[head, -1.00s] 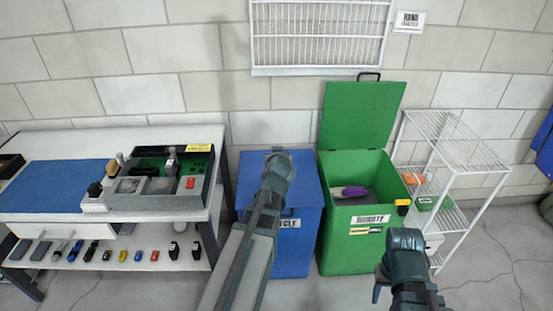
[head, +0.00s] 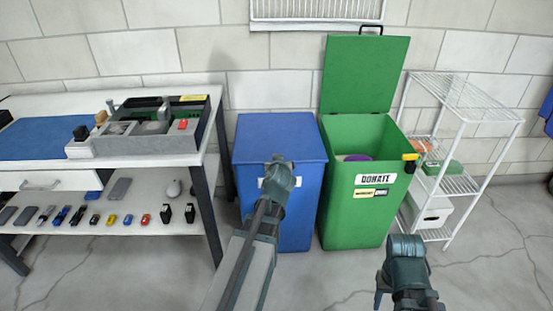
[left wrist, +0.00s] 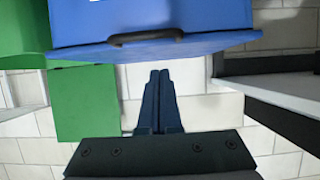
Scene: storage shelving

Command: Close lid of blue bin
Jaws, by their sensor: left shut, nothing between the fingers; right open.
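The blue bin (head: 308,205) stands left of the open green bin. Its blue lid (head: 275,135) lies flat over its top, shut as far as the head view shows. In the left wrist view the blue lid (left wrist: 200,45) shows at the top with a dark handle (left wrist: 145,37) on its edge. My left gripper (head: 280,165) is in front of the blue bin's front edge and hides most of its label. Its fingers (left wrist: 159,78) are shut and empty, apart from the handle in the picture. My right gripper (head: 381,290) is open, low in front of the green bin; its fingers are mostly hidden.
The green bin (head: 345,215) has its lid (head: 365,75) raised against the wall and a purple item (head: 355,157) inside. A white wire rack (head: 480,140) stands to the right. A workbench (head: 150,158) with tools stands to the left. The floor in front is clear.

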